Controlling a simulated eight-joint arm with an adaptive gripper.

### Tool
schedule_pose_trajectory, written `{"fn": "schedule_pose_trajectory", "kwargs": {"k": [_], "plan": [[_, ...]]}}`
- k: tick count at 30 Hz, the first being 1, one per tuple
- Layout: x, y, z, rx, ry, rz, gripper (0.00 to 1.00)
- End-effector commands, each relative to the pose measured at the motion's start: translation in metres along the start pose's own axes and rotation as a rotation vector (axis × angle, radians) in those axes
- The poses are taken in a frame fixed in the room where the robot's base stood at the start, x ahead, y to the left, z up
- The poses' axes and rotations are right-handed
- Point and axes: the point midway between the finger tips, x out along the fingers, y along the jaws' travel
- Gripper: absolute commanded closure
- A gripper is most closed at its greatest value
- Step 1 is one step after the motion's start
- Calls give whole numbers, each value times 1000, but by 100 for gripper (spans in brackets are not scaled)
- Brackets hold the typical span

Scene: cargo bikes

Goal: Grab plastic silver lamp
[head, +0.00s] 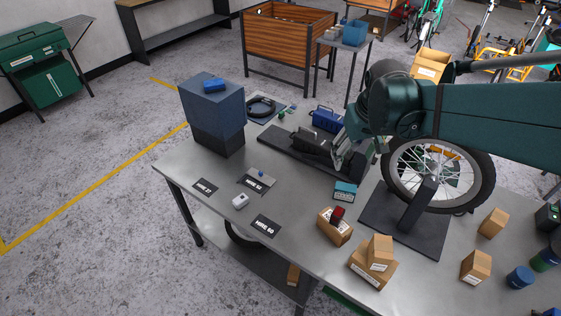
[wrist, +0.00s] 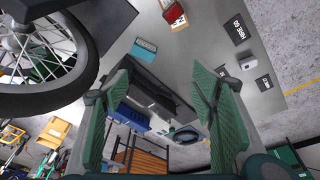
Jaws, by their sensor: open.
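A small silver-white object, which looks like the lamp (head: 240,201), lies on the grey metal table between black label cards. It also shows at the right in the wrist view, as the lamp (wrist: 247,66), outside the span of the fingers. My gripper (head: 340,160) is above the table, to the right of the lamp and apart from it. In the wrist view my gripper (wrist: 160,85) is open, with green pads spread apart and nothing held between them.
A bike wheel (head: 436,172) on a black stand is close to my arm. A black stand (head: 298,152) and blue toolbox (head: 326,119) lie near the gripper. Small cartons (head: 378,253) sit in front, one with a red object (head: 337,214). A blue box (head: 212,102) stands at left.

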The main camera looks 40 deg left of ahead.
Motion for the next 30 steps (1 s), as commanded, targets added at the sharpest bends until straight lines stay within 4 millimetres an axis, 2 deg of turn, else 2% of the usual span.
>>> {"fn": "schedule_pose_trajectory", "kwargs": {"k": [6,15,21,30], "plan": [[37,-44,-32,-82,-33,-22,43],[88,-109,-67,-192,-80,-50,43],[126,-157,-84,-265,-110,-66,43],[183,-234,-101,-377,-156,-88,43]]}}
